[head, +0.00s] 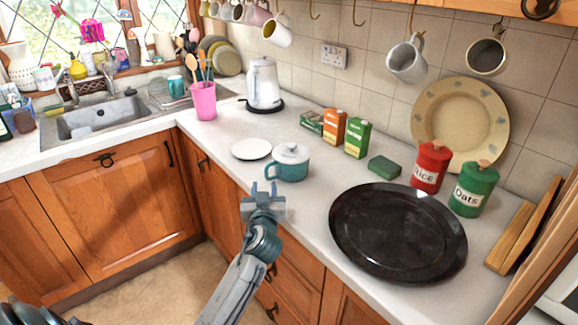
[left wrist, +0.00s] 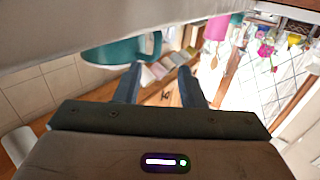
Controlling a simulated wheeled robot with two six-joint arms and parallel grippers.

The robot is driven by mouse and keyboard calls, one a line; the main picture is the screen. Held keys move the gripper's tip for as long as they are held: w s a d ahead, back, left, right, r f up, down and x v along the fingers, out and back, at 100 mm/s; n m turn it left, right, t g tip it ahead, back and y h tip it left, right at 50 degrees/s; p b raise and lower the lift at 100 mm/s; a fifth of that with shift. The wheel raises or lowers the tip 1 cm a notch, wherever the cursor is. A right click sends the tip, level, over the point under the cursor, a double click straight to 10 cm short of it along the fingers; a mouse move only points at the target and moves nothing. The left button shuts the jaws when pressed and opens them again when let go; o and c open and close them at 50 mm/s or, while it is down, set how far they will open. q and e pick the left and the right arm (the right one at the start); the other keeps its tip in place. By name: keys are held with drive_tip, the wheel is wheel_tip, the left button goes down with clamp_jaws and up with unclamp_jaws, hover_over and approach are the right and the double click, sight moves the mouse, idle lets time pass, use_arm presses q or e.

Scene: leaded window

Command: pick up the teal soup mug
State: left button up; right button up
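The teal soup mug (head: 287,171) stands upright on the white worktop with a white knobbed lid on top, its handle to the left. My left gripper (head: 265,188) is open and empty at the counter's front edge, just in front of and left of the mug, near the handle side. In the left wrist view the mug (left wrist: 112,52) and its handle show upside down beyond the fingers of the left gripper (left wrist: 160,72), apart from them. My right gripper is not in view.
A white plate (head: 251,149) lies left of the mug. A black tray (head: 398,230) covers the counter at right. A green sponge (head: 384,167) and several boxes (head: 334,127) stand behind. A pink utensil pot (head: 203,101) and white kettle (head: 263,84) stand further back.

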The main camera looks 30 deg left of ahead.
sight(266, 172)
use_arm(q)
drive_tip(key=shift+w+a, duration=0.25)
drive_tip(key=shift+w, duration=0.1)
drive_tip(key=x, duration=0.1)
drive_tip(key=p+x, duration=0.1)
drive_tip(key=x, duration=0.1)
drive_tip(key=p+x, duration=0.1)
drive_tip(key=shift+w+r, duration=0.25)
drive_tip(key=shift+w, duration=0.2)
drive_tip(key=shift+w+a+f, duration=0.15)
drive_tip(key=shift+w, duration=0.1)
drive_tip(key=shift+s, duration=0.1)
drive_tip(key=shift+c, duration=0.7)
clamp_jaws()
